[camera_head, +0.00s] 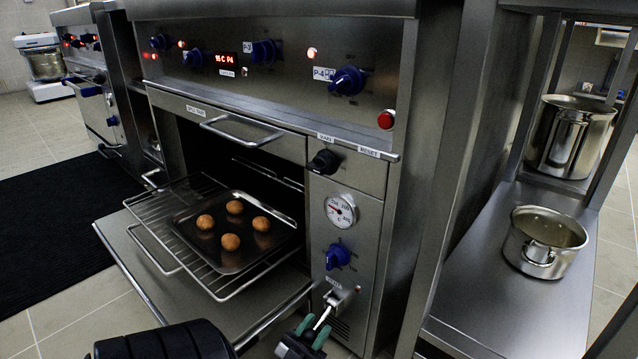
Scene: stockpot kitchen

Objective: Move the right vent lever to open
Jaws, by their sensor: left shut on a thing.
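The vent lever (323,317) is a short pale metal handle that comes out of a small plate low on the oven's right front panel. It points down and left. My left gripper (312,332) has green finger pads, one on each side of the lever's end, and is shut on it. The label above the lever (333,282) is too small to read for sure. My right gripper is not in view.
The oven door (190,300) hangs open at left, with a wire rack pulled out holding a dark tray (183,232) of several buns. A blue knob (338,256) and a round gauge (340,210) sit above the lever. Pots (545,243) stand on the right shelf.

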